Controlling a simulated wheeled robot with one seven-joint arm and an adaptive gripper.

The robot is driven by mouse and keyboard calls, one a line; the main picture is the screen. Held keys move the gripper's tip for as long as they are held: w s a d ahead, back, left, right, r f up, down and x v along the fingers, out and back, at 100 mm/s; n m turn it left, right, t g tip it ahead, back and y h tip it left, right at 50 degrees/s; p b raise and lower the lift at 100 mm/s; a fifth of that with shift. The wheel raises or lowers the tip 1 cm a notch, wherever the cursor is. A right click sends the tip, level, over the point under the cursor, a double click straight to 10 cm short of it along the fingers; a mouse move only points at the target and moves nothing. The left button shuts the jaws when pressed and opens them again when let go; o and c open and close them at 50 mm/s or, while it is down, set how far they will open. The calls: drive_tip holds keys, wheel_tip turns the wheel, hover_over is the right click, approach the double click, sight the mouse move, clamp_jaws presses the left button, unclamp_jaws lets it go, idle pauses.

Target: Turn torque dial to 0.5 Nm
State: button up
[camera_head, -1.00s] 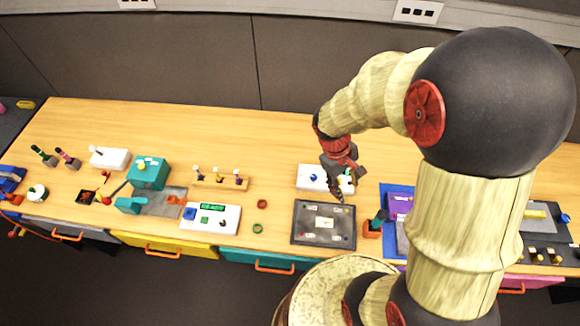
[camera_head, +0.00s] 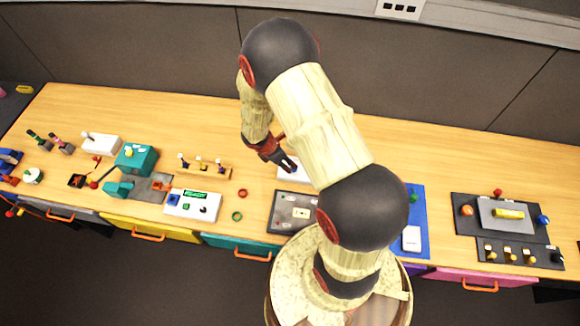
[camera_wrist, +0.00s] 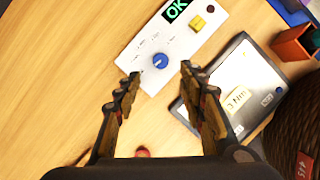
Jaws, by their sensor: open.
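A white panel (camera_wrist: 147,48) carries a round blue dial (camera_wrist: 160,61) with small marks around it, too small to read. The panel also has a display reading OK (camera_wrist: 175,10) and a yellow button (camera_wrist: 198,22). My gripper (camera_wrist: 160,75) is open and empty, with the dial in view just beyond and between its fingertips, apart from them. In the head view my gripper (camera_head: 287,163) hangs over the white panel (camera_head: 290,174), which is mostly hidden behind my arm.
A dark tray (camera_head: 280,222) with a card marked Nm (camera_wrist: 238,97) lies beside the panel. An orange-brown holder (camera_wrist: 292,43) stands past it. Bare wood lies left of my gripper.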

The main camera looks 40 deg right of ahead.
drive_tip(key=b+x, duration=0.1)
drive_tip(key=x, duration=0.6)
drive_tip(key=shift+d+f, duration=0.15)
drive_tip(key=shift+f, duration=0.15)
clamp_jaws()
idle(0.4)
